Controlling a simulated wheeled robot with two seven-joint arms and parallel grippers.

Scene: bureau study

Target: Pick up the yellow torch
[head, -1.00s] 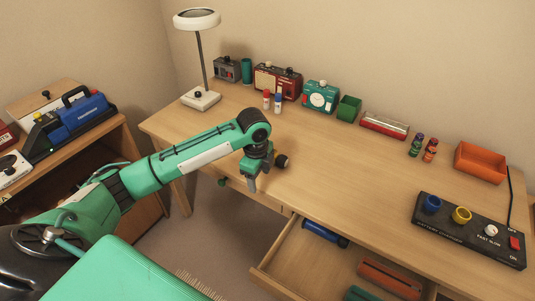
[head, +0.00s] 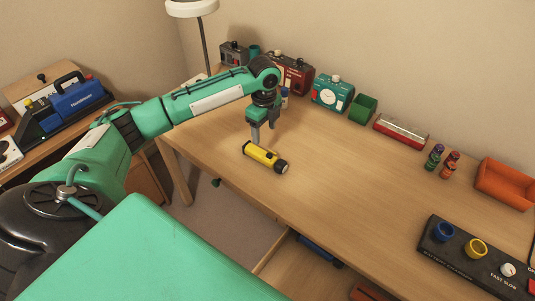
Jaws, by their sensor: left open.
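The yellow torch (head: 262,156) lies on its side on the desk top, near the front edge at the left. Its black head (head: 281,167) points to the lower right. My left gripper (head: 263,136) points down above and just behind the torch in the head view, open with nothing between its fingers. I cannot tell exactly how high its tips are above the desk. My right gripper is not in view.
Behind the gripper stand a lamp (head: 192,8), a red radio (head: 293,75), a teal clock (head: 332,95) and a green box (head: 363,107). A black charger panel (head: 470,262) lies at right. An open drawer (head: 290,268) juts out below. The desk middle is clear.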

